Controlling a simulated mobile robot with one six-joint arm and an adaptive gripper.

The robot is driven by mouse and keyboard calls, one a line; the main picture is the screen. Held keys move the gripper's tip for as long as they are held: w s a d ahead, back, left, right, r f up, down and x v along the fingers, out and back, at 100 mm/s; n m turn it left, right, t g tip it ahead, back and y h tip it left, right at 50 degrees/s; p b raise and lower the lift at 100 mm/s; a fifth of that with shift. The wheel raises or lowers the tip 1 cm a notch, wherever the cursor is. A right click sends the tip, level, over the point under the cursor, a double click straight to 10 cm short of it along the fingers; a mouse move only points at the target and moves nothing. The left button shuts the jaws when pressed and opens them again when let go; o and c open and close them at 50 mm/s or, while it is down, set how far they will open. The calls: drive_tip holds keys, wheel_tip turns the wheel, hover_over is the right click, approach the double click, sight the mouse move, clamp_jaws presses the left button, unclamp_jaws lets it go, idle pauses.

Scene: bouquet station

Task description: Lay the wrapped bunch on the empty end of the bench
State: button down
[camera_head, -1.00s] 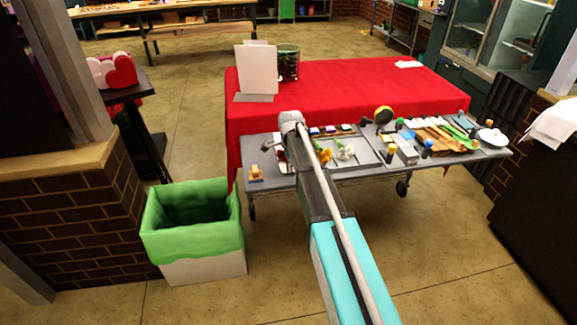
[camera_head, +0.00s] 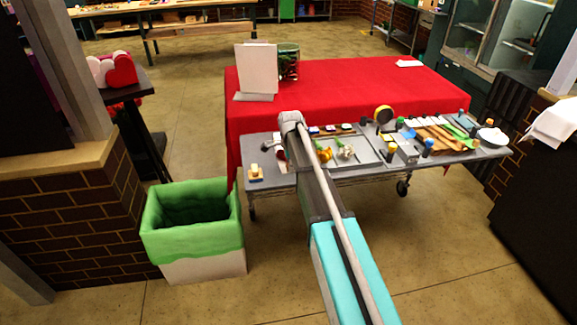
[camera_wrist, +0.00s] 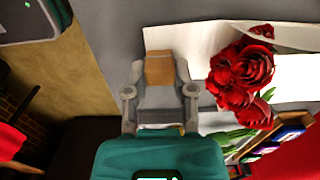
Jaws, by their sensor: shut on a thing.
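The wrapped bunch (camera_wrist: 238,78) shows in the wrist view as red roses in white paper, reaching right from my gripper. My gripper (camera_wrist: 159,76) is shut, with a tan block-like part at the paper's left end between its fingertips. I take this part as belonging to the bunch. In the head view my arm hides most of the bunch and the gripper; a little dark red and white shows beside the arm's end. The grey bench (camera_head: 275,181) lies below. Whether the bunch touches the bench top, I cannot tell.
A small wooden item (camera_head: 255,173) sits at the bench's left end. Trays and tools (camera_head: 430,135) crowd its middle and right. A red-covered table (camera_head: 350,85) stands behind, with a white board (camera_head: 257,70). A green-lined bin (camera_head: 193,240) stands front left.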

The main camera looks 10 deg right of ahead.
idle(0.3)
drive_tip(key=shift+c, duration=1.9)
unclamp_jaws()
drive_tip(key=o, duration=0.4)
drive_tip(key=shift+r, duration=0.15)
drive_tip(key=shift+r+p, duration=3.4)
drive_tip(key=shift+p, duration=0.15)
drive_tip(key=shift+s, duration=0.1)
